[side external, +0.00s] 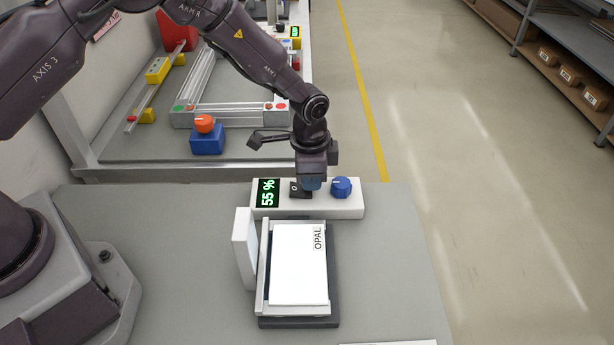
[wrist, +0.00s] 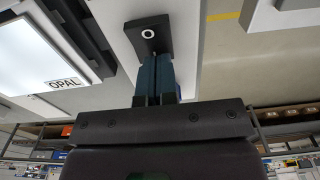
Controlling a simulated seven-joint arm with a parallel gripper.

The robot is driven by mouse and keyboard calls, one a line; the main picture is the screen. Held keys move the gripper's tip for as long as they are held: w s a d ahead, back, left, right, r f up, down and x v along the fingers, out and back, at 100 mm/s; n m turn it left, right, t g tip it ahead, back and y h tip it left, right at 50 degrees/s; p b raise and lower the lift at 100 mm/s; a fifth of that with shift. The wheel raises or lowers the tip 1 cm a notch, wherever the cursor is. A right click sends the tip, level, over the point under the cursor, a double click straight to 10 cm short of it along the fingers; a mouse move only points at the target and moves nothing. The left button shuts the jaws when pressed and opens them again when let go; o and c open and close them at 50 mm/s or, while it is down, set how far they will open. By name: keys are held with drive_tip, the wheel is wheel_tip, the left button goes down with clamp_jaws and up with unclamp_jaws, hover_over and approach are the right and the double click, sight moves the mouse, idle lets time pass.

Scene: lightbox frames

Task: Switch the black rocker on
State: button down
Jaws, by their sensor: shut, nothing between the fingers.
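The black rocker (side external: 295,188) sits on a white control box (side external: 262,212), between a green "55 %" display (side external: 268,192) and a blue knob (side external: 341,187). In the wrist view the rocker (wrist: 148,32) shows a white ring mark on its end away from my fingers. My gripper (side external: 311,186) is shut and empty, pointing down at the rocker's right end. In the wrist view its blue fingertips (wrist: 154,60) are together and overlap the rocker's near end, hiding part of it. I cannot tell whether they touch it.
A lightbox with a bright white OPAL panel (side external: 298,265) lies in front of the control box, with a white upright plate (side external: 244,250) at its left. A second bench behind holds a blue block with an orange knob (side external: 207,138). The grey table (side external: 395,260) is clear at right.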

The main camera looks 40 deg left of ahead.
sight(298, 189)
drive_tip(key=shift+s+f, duration=0.25)
drive_tip(key=shift+f, duration=0.25)
drive_tip(key=shift+s+a, duration=0.25)
drive_tip(key=shift+s+a+r, duration=0.2)
drive_tip(key=shift+s+a, duration=0.15)
drive_tip(key=shift+a, duration=0.1)
wheel_tip(298, 189, up, 15)
drive_tip(key=shift+f, duration=0.15)
drive_tip(key=shift+w+d, duration=0.1)
drive_tip(key=shift+s+a+t+h, duration=0.2)
drive_tip(key=shift+s+t+h, duration=0.1)
drive_tip(key=shift+t+h, duration=0.15)
